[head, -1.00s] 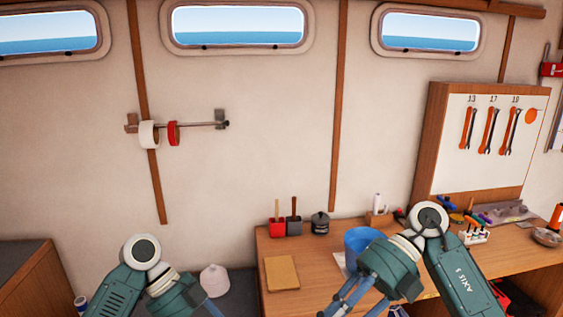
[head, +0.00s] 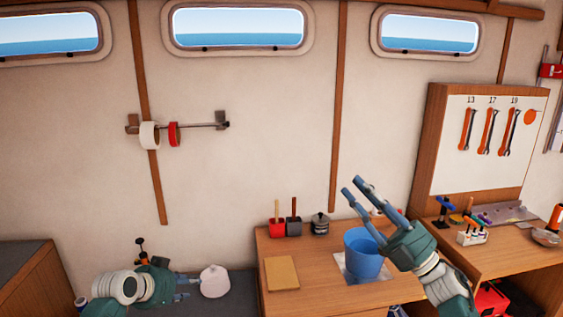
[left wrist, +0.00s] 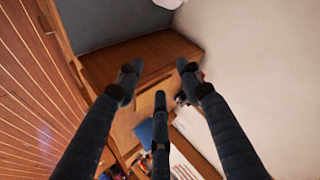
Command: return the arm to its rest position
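My left gripper (head: 192,288) is low at the left in the head view. Its blue fingers point right towards a white bottle-like object (head: 214,281); I cannot tell if they touch it. In the left wrist view my left gripper (left wrist: 159,82) has its dark fingers spread with nothing between them. My right gripper (head: 352,185) is raised over the bench, beside and partly in front of a blue bucket (head: 361,262). Its fingers point up and left, apart and empty.
The wooden bench (head: 320,285) carries a tan board (head: 282,273), a red cup (head: 277,228) and a dark lidded pot (head: 320,224). A wrench panel (head: 480,180) stands at the right.

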